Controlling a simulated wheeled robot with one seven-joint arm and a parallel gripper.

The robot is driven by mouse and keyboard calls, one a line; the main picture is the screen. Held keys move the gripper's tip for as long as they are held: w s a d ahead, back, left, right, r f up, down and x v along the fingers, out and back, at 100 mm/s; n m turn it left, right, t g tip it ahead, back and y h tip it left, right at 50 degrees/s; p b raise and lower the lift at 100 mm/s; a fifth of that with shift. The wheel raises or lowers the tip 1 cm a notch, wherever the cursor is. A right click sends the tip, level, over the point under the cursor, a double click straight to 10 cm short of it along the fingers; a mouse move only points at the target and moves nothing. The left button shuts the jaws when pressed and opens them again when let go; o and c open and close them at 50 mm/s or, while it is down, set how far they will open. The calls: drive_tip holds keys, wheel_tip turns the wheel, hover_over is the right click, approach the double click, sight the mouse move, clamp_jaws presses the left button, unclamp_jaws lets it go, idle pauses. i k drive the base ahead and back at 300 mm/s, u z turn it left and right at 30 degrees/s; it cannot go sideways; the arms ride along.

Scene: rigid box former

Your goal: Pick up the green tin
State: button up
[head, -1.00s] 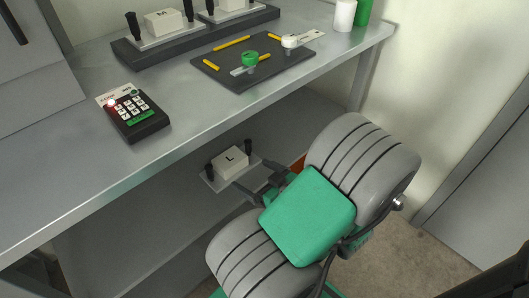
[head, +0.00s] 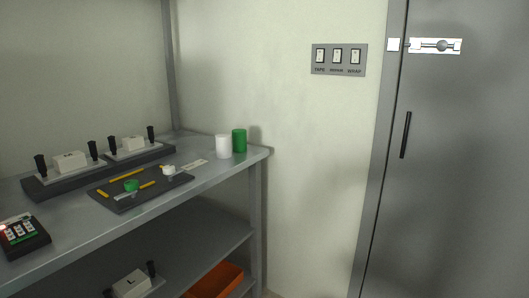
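The green tin (head: 239,142) is an upright cylinder at the far right end of the grey metal bench top (head: 215,184). A white tin (head: 223,147) of similar shape stands close on its left. My gripper is not in the head view now, and none of my arm shows.
A dark tray (head: 117,203) on the bench holds yellow sticks, a small green item (head: 131,185) and a white one (head: 169,170). A keypad (head: 22,236) sits at the left. An orange bin (head: 215,281) is on the lower shelf. A grey door (head: 440,190) stands right.

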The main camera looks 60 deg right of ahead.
sight(239, 136)
drive_tip(key=z, duration=0.1)
drive_tip(key=k, duration=0.2)
drive_tip(key=u, duration=1)
drive_tip(key=i, duration=0.8)
drive_tip(key=z, duration=2.95)
drive_tip(key=i, duration=0.5)
drive_tip(key=u, duration=0.05)
drive_tip(key=k, duration=0.95)
drive_tip(key=z, duration=0.9)
drive_tip(key=i, duration=0.8)
drive_tip(key=u, duration=0.1)
